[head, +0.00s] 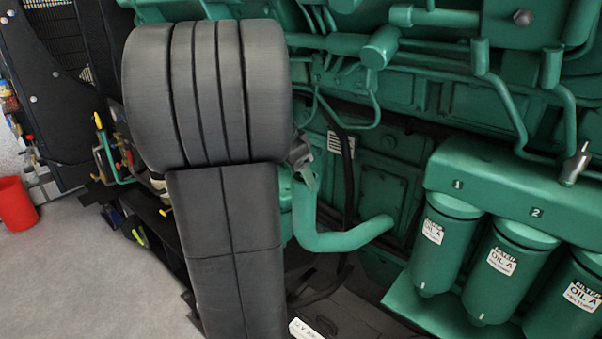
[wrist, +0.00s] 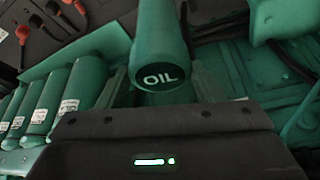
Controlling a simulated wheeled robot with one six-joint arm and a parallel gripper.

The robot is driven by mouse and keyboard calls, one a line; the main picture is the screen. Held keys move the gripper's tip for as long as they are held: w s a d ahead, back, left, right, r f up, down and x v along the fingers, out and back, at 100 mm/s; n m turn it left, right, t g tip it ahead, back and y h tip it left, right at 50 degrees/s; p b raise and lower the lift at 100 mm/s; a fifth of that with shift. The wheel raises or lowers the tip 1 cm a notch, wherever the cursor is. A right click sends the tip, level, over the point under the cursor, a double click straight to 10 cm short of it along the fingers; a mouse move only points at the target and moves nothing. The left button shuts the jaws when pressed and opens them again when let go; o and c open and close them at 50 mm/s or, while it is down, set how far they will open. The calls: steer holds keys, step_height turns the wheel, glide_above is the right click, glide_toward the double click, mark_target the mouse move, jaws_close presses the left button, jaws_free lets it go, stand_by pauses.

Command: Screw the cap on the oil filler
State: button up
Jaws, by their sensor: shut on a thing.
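The oil cap (wrist: 160,78), a dark round face lettered "OIL", shows in the wrist view between the two fingers of my gripper (wrist: 160,92). My gripper is shut on it. The green filler pipe (wrist: 160,30) runs away behind the cap, in line with it. I cannot tell whether the cap is seated or how far its thread is turned. In the head view the curved green filler pipe (head: 345,238) rises to its upper end just below my gripper (head: 305,175). My arm hides most of the gripper, and the cap cannot be made out there.
Green oil filters (head: 500,264) hang in a row at the right, under a numbered housing (head: 500,195). A black hose (head: 347,170) runs behind the pipe. The green engine block fills the back. A red bin (head: 15,203) stands on open grey floor at the left.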

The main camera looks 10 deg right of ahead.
steer(key=m+g, duration=0.1)
steer(key=m, duration=0.3)
steer(key=shift+w+m+g, duration=0.2)
steer(key=shift+m+g, duration=0.1)
steer(key=shift+g, duration=0.1)
steer(key=o, duration=1.1)
steer(key=shift+c, duration=0.4)
